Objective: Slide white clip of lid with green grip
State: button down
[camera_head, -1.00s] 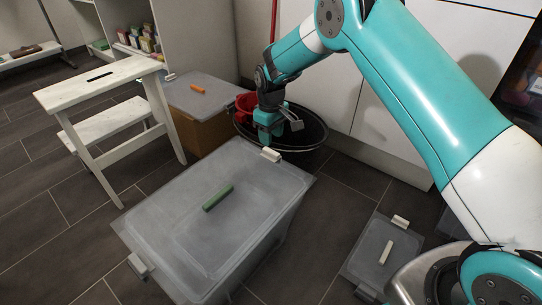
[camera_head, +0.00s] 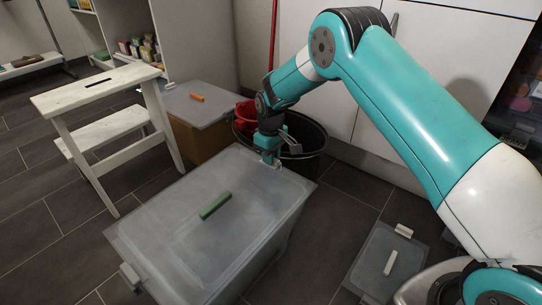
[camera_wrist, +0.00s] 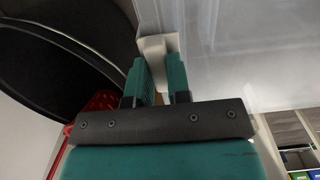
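The lid with the green grip (camera_head: 214,206) is a translucent grey lid (camera_head: 165,230) on a large box on the floor. One white clip (camera_head: 131,276) sits at its near left edge. The other white clip (camera_wrist: 157,45) is at its far right edge, mostly hidden by my gripper in the head view. My gripper (camera_head: 269,158) is down at that far clip. In the wrist view its two teal fingers (camera_wrist: 160,68) are apart, with the clip at and between their tips. I cannot tell whether they touch it.
A box with an orange-grip lid (camera_head: 207,110) and a white step stool (camera_head: 85,100) stand left. A smaller lid with a white grip (camera_head: 390,262) lies at the right. Cabinets close off the back.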

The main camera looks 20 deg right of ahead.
jog(key=shift+w+d+r+p, duration=0.2)
jog(key=shift+d+p, duration=0.15)
jog(key=shift+p, duration=0.2)
jog(key=shift+w+d+f+p, duration=0.25)
jog(key=shift+w+d+p, duration=0.1)
jog(key=shift+d, duration=0.1)
jog(key=c, duration=1)
grip_release()
jog(key=shift+c, duration=0.2)
notch_tip(320, 180, up, 17)
jog(key=p, duration=0.7)
jog(key=shift+r, duration=0.2)
jog(key=shift+s, duration=0.1)
